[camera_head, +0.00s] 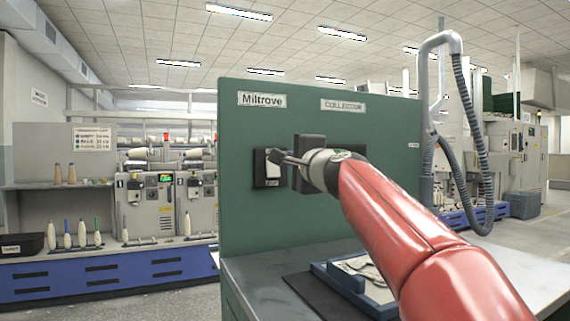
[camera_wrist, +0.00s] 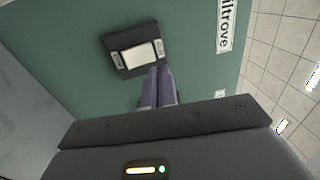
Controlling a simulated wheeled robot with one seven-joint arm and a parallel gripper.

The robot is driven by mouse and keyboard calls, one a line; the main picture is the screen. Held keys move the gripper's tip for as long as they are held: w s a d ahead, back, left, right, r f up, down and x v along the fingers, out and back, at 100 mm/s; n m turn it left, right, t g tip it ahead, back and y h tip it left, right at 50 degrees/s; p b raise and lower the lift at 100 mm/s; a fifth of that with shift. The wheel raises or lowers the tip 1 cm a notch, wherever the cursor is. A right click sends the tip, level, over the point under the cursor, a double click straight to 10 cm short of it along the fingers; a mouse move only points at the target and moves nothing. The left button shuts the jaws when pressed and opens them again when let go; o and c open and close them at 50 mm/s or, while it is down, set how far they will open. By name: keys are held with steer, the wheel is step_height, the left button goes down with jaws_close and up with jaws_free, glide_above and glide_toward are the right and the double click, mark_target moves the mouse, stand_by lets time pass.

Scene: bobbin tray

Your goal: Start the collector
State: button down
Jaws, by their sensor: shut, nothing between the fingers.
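The collector's switch (camera_head: 262,180) is a dark-framed box with a white rocker plate, mounted on the green panel (camera_head: 240,130) below the Miltrove sign. In the wrist view the switch (camera_wrist: 138,52) shows its white rocker with a small label at each end, too small to read. My gripper (camera_head: 276,156) is shut and empty, its fingers pointing at the switch. In the wrist view my gripper (camera_wrist: 158,72) has its two fingertips together at the rocker's lower right edge. Whether they touch it, I cannot tell. My wrist hides part of the panel right of the switch.
A COLLECTOR sign (camera_head: 343,105) is at the panel's top. A blue tray (camera_head: 330,270) with pale material sits on the bench below, partly behind my arm. A grey hose (camera_head: 462,110) hangs right of the panel. Spinning machines (camera_head: 155,200) stand at the left back.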

steer(key=r+v, duration=0.1)
steer(key=v, duration=0.6)
steer(key=shift+s+r+b, duration=0.2)
steer(key=shift+s+b, duration=0.1)
steer(key=shift+b, duration=0.15)
steer(key=shift+d, duration=0.15)
